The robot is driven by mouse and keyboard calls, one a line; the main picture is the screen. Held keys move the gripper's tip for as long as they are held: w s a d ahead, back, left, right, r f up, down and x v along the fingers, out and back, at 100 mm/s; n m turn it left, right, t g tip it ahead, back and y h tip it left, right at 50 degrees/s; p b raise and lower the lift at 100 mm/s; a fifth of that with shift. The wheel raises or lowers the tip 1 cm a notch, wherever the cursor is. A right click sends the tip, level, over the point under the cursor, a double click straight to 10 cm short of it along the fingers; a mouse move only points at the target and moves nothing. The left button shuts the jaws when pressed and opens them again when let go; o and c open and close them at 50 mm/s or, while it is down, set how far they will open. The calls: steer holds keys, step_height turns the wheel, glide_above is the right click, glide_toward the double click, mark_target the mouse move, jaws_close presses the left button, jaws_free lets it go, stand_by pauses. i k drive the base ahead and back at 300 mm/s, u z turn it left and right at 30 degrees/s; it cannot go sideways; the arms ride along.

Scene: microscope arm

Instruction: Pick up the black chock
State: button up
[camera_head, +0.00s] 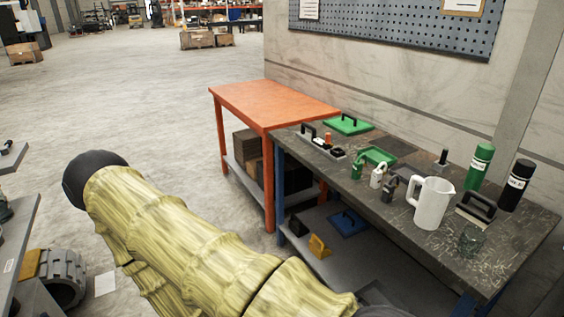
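A small black block (298,227), likely the black chock, sits on the grey lower shelf of the workbench at its left end, near the blue leg. A yellow chock (319,246) lies just to the right and in front of it. My arm in its yellow sleeve (190,235) crosses the lower left of the view, apart from the bench. My gripper is not in view, so its state and its distance from the block do not show.
A blue lidded item (348,222) shares the lower shelf (375,265). The dark worktop (420,240) above holds a white jug (432,203), bottles and several handled items. An orange table (270,98) adjoins it on the left. Open floor (150,110) lies farther back.

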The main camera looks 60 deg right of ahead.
mark_target(296, 226)
steer(key=i, duration=1.05)
steer(key=z, duration=1.9)
steer(key=i, duration=1.65)
steer(key=z, duration=0.3)
